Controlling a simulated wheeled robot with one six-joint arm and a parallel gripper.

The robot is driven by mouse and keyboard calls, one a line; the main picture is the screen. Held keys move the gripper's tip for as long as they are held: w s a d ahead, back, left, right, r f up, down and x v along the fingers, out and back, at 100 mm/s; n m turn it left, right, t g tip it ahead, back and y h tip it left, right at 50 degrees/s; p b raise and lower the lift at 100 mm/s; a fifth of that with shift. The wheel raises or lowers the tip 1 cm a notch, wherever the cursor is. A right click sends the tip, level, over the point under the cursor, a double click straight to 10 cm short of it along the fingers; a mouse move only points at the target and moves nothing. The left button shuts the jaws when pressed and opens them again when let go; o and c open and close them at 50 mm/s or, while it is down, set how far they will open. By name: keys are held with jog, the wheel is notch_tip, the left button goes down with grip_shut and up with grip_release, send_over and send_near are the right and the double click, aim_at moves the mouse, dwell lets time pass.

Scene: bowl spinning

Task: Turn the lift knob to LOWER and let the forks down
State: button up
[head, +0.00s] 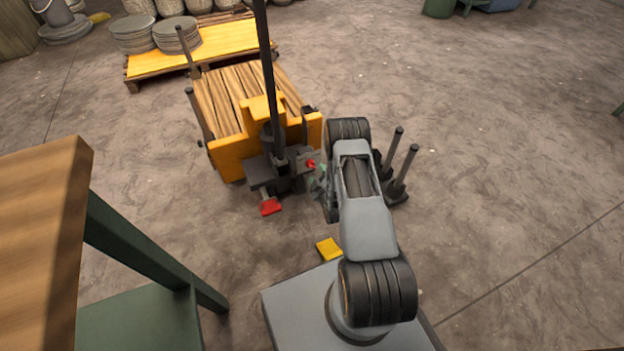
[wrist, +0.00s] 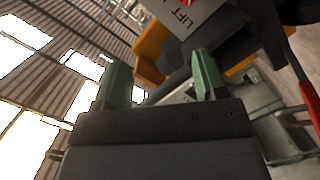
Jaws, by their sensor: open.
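A yellow lift truck (head: 232,155) stands left of my arm in the head view, with a tall dark mast. The red lift knob (head: 311,163) is on its near right side, close to my gripper (head: 319,180). In the wrist view, a grey plate marked LIFT (wrist: 188,18) is at the top, with a bit of red at its edge. My gripper's green fingers (wrist: 162,72) stand apart with nothing between them, below the plate. Most of the knob and its pointer setting are out of the wrist view. The forks cannot be made out under the planks.
Wooden planks (head: 235,95) lie on the truck. A red pedal (head: 270,206) sticks out low at its front. Dark posts (head: 405,165) stand right of my arm. A wooden-topped table (head: 40,240) is at left. A yellow pallet (head: 215,48) with discs stands behind. Floor at right is clear.

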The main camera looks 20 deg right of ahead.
jog(key=t+b, duration=0.1)
jog(key=b, duration=0.1)
send_near(312, 167)
jog(key=shift+w+d+f+b, duration=0.2)
jog(key=shift+w+b, duration=0.7)
jog(key=shift+w, duration=0.8)
jog(key=shift+w+d+f+b, duration=0.2)
jog(key=shift+w+b, duration=0.7)
jog(key=shift+w, duration=0.8)
jog(key=shift+w+d+f+b, duration=0.2)
jog(key=shift+w+b, duration=0.7)
jog(key=shift+w, duration=0.75)
jog(key=shift+c, duration=0.2)
jog(key=c, duration=0.9)
